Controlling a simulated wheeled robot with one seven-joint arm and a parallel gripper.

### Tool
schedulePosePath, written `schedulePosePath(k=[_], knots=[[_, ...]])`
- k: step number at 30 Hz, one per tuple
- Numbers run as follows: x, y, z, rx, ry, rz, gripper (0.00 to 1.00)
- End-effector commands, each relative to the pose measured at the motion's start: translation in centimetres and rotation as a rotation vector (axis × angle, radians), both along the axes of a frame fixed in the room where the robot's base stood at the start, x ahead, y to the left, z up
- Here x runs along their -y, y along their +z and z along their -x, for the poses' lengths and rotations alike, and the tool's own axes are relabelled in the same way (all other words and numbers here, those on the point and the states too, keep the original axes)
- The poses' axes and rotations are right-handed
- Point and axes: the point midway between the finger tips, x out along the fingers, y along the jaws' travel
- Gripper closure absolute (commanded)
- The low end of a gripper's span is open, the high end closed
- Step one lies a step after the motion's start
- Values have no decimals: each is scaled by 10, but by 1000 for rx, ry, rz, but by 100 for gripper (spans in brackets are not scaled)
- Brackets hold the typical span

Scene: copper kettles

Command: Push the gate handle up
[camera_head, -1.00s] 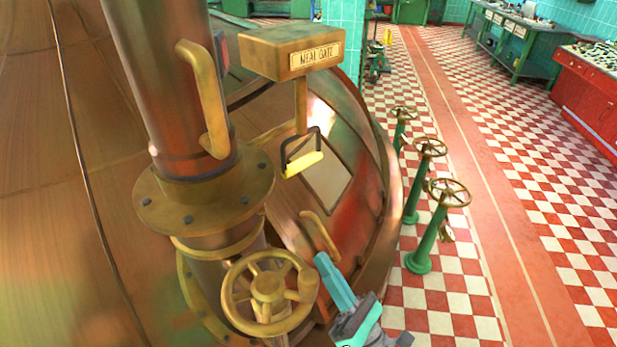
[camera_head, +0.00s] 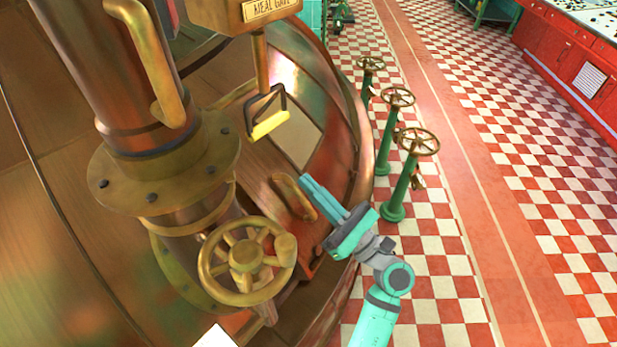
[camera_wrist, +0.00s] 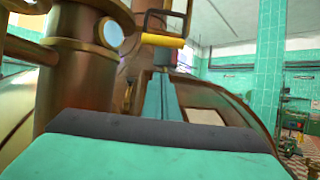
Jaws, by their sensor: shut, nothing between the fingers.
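The gate handle (camera_head: 270,125) is a yellow bar in a dark bracket. It hangs from a brass stem below the box lettered "MEAL GATE" (camera_head: 270,10), in front of the copper kettle. In the wrist view the yellow handle (camera_wrist: 162,40) is at the top centre, above and beyond my fingertips. My gripper (camera_head: 307,182) is teal, shut and empty. It is below and to the right of the handle in the head view, apart from it, and its fingers point up and left. The shut fingers also show in the wrist view (camera_wrist: 161,92).
A thick copper pipe with a flange (camera_head: 165,165) and a brass handwheel (camera_head: 245,255) stand left of my gripper. A small brass grip (camera_head: 294,197) is just beside my fingertips. Green valve posts (camera_head: 402,180) stand on the checkered floor at right.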

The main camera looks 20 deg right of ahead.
Motion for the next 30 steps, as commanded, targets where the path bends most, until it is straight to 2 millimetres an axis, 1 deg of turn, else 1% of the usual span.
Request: schedulePosePath(k=[3,13,16,21,25,30], knots=[[-11,11,-17,2,5,1,100],[-34,39,-63,2,-2,1,100],[-34,54,-65,2,-6,2,100],[-37,69,-70,1,-5,0,100],[-39,73,-71,0,-1,0,100],[-39,74,-72,0,-2,-1,100]])
